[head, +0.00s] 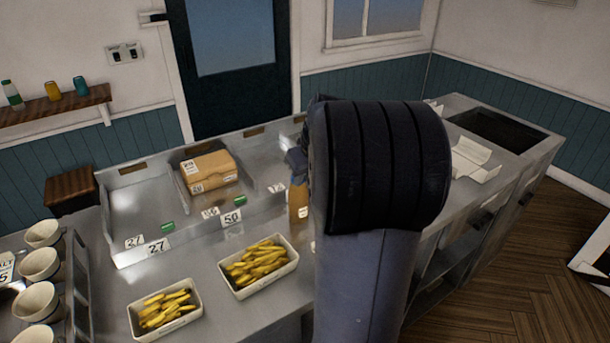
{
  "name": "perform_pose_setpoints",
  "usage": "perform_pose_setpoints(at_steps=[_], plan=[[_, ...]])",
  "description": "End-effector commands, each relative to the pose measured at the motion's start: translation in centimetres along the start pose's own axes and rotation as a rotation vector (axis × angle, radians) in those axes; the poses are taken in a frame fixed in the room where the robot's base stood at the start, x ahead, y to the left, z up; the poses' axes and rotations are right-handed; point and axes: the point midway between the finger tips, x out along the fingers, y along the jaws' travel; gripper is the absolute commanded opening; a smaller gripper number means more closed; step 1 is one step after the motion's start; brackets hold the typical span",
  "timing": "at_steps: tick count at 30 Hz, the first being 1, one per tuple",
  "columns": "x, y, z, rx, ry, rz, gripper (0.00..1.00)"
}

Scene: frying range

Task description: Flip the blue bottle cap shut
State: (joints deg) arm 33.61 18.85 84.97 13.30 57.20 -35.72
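An amber-brown bottle (298,198) with a pale label stands on the steel counter, just left of my arm, which covers part of it. A small grey-blue shape (296,158) shows right above the bottle. I cannot tell whether it is the bottle's cap or part of my gripper. My large dark arm link blocks the view to the right, and my gripper's fingers cannot be made out. Whether the cap is open or shut cannot be seen.
Two white trays of fries (285,272) (193,310) sit on the front counter. A cardboard box (209,171) lies in the steel bay behind. Bowls (40,264) stand at left, small bottles on a wall shelf (50,115). An open white carton (480,172) is at right.

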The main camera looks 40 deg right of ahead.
Motion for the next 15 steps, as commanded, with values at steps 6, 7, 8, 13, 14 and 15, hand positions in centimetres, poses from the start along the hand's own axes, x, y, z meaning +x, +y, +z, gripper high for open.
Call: perform_pose_setpoints(at_steps=[6, 7, 8, 13, 14, 15], plan=[[-0.02, 0.01, -0.01, 0.0, 0.0, 0.0, 0.0], [-0.02, 0.01, -0.01, 0.0, 0.0, 0.0, 0.0], [-0.02, 0.01, -0.01, 0.0, 0.0, 0.0, 0.0], [0.12, 0.01, 0.07, 0.0, 0.005, 0.0, 0.0], [0.21, 0.01, 0.13, 0.001, 0.01, 0.0, 0.0], [0.36, 0.03, 0.23, 0.0, 0.018, 0.0, 0.0]])
